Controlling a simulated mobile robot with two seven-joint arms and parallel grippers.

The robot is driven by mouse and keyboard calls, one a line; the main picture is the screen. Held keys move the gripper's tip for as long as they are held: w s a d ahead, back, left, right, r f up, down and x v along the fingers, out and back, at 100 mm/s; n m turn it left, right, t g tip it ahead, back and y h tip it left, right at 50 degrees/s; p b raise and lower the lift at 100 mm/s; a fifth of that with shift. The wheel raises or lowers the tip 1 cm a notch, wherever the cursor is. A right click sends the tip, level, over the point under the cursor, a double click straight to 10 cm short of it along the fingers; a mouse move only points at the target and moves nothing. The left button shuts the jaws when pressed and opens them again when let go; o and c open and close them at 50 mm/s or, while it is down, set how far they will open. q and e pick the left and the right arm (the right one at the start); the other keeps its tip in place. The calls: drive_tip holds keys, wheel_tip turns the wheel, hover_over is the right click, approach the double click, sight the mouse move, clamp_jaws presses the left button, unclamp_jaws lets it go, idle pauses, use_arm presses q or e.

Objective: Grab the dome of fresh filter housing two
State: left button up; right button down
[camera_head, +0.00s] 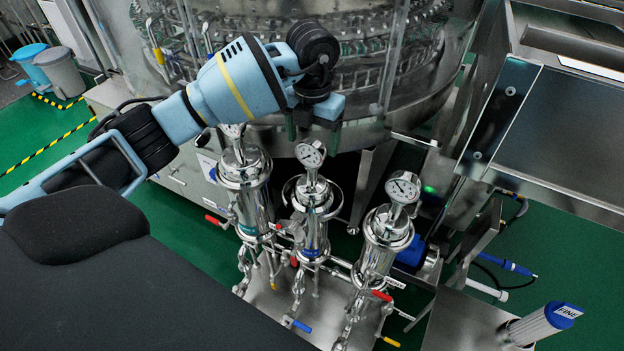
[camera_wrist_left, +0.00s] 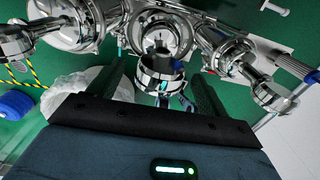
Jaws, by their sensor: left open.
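Three steel filter housings stand in a row, each with a shiny dome and a dial gauge. No readable number marks housing two; the middle housing's dome (camera_head: 313,192) shows a gauge (camera_head: 311,154) on top. The left dome (camera_head: 243,168) and right dome (camera_head: 388,230) flank it. My left gripper (camera_head: 313,130) is open, fingers pointing down, above the middle gauge and apart from the dome. In the left wrist view, its two dark fingers (camera_wrist_left: 160,82) stand either side of a shiny metal fitting, with a round dome (camera_wrist_left: 160,38) beyond. Nothing is gripped. My right gripper is out of view.
A large glass-walled machine (camera_head: 330,45) stands close behind the housings. A steel counter (camera_head: 560,130) is at the right. A cartridge marked FINE (camera_head: 540,325) stands at the lower right. Pipes and coloured valve handles crowd the housings' bases.

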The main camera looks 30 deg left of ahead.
sight(312, 154)
use_arm(q)
drive_tip(key=f, duration=0.4)
drive_tip(key=shift+s+d+f, duration=0.15)
drive_tip(key=shift+s+f, duration=0.15)
drive_tip(key=shift+f, duration=0.1)
drive_tip(key=shift+c, duration=0.5)
clamp_jaws()
drive_tip(key=shift+w+r, duration=0.1)
drive_tip(key=shift+r, duration=0.05)
